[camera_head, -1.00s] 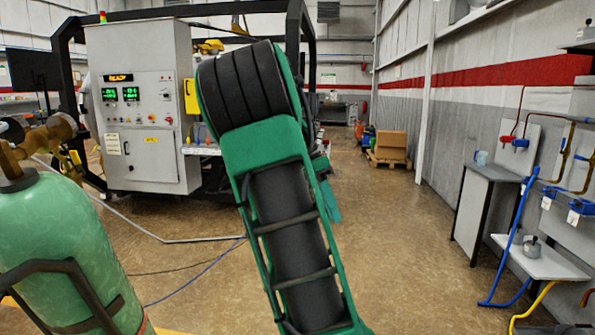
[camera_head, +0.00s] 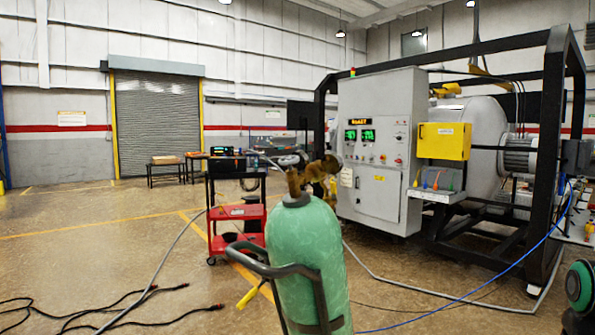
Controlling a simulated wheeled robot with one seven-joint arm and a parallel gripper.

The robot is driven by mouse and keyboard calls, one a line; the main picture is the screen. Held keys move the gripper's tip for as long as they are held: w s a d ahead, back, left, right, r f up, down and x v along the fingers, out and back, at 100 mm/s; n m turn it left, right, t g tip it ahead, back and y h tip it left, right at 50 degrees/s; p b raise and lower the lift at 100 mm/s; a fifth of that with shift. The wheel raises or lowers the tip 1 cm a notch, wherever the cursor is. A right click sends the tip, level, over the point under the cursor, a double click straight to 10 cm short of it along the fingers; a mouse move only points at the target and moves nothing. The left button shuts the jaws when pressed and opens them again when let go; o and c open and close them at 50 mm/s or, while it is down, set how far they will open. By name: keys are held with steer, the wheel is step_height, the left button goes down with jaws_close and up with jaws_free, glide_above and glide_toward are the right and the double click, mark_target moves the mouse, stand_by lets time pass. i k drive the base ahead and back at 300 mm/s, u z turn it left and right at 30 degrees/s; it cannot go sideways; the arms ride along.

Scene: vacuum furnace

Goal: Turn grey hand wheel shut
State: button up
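A green gas cylinder (camera_head: 305,265) stands upright in a dark cart frame in the lower middle of the head view. A brass valve (camera_head: 305,180) sits on its top. A small round grey hand wheel (camera_head: 290,160) shows at the upper left of the valve, small and partly lost against the background. I cannot tell how far it is turned. My gripper is not in view. Only a green and black part of my arm shows at the lower right edge, well apart from the cylinder.
A grey control cabinet (camera_head: 378,150) and a black-framed furnace (camera_head: 485,135) stand behind, right. A red cart (camera_head: 235,215) stands left of the cylinder. Black cables (camera_head: 100,310) and a grey hose (camera_head: 165,255) lie on the floor. Open floor lies at the left.

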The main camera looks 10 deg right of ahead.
mark_target(291, 159)
steer(key=u, duration=1.25)
steer(key=k, duration=1.5)
steer(key=z, duration=0.3)
steer(key=i, duration=1)
